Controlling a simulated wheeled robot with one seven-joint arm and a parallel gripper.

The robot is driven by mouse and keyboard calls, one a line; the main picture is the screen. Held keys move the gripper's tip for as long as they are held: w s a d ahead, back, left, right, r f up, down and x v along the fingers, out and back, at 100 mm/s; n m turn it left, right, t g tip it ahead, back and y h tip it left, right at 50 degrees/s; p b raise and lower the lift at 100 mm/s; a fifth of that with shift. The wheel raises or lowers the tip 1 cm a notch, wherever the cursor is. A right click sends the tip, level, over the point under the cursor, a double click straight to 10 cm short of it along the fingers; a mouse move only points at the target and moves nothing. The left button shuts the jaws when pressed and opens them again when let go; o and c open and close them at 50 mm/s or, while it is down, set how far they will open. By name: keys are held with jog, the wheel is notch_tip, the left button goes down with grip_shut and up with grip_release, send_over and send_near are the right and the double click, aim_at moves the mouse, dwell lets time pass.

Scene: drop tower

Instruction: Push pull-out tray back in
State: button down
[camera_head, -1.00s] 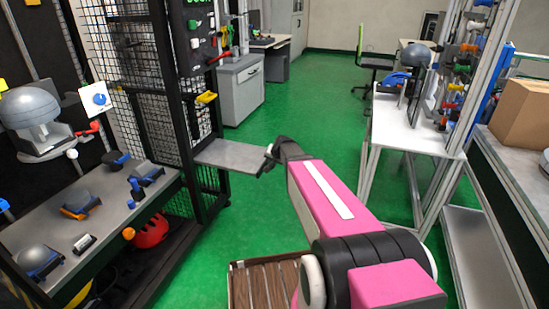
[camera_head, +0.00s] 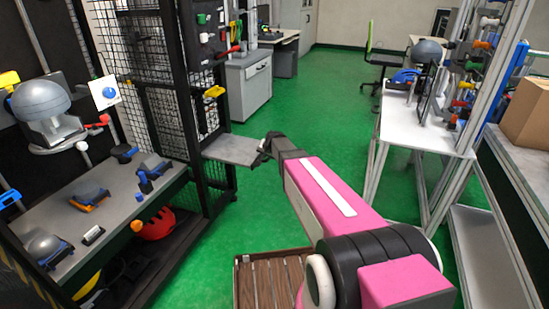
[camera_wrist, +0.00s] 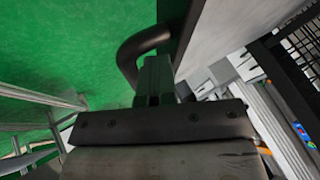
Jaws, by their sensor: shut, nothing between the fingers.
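The pull-out tray (camera_head: 230,149) is a flat grey panel sticking out to the right from the black mesh rack in the head view. In the wrist view its pale top (camera_wrist: 232,22) is at upper right, with a dark front edge and a black curved handle (camera_wrist: 136,47). My gripper (camera_head: 266,145) is at the tray's outer end. In the wrist view my gripper's fingers (camera_wrist: 155,75) are shut, right beside the handle and front edge. Nothing shows between them. I cannot tell whether they touch the tray.
The black mesh rack (camera_head: 190,90) stands left of the tray. A workbench (camera_head: 110,205) with several tools is at front left. A white table (camera_head: 420,125) and metal frame stand at right. The green floor (camera_head: 310,90) between them is open.

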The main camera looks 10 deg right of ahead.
aim_at(216, 145)
jog(key=w+a, duration=0.4)
jog(key=a, duration=0.4)
jog(key=w+a, duration=0.5)
jog(key=a, duration=0.3)
jog(key=w+a, duration=0.5)
jog(key=a, duration=0.3)
jog(key=shift+a, duration=0.15)
jog(key=shift+w+a, duration=0.1)
jog(key=shift+r, duration=0.15)
jog(key=v, duration=1)
jog(key=shift+d+f, duration=0.3)
jog(key=s+d+f+n+g+h, duration=0.1)
jog(key=s+d+f+g, duration=0.1)
jog(key=s+d, duration=0.7)
jog(key=s+d+f+n+g, duration=0.2)
jog(key=s+d, duration=0.7)
jog(key=s, duration=0.9)
jog(key=s+d+f+n+g+h, duration=0.1)
jog(key=s+d+f+g, duration=0.2)
jog(key=s+d, duration=0.6)
jog(key=s+f, duration=0.1)
jog(key=s, duration=0.4)
jog(key=shift+n+h, duration=0.3)
jog(key=shift+n, duration=0.1)
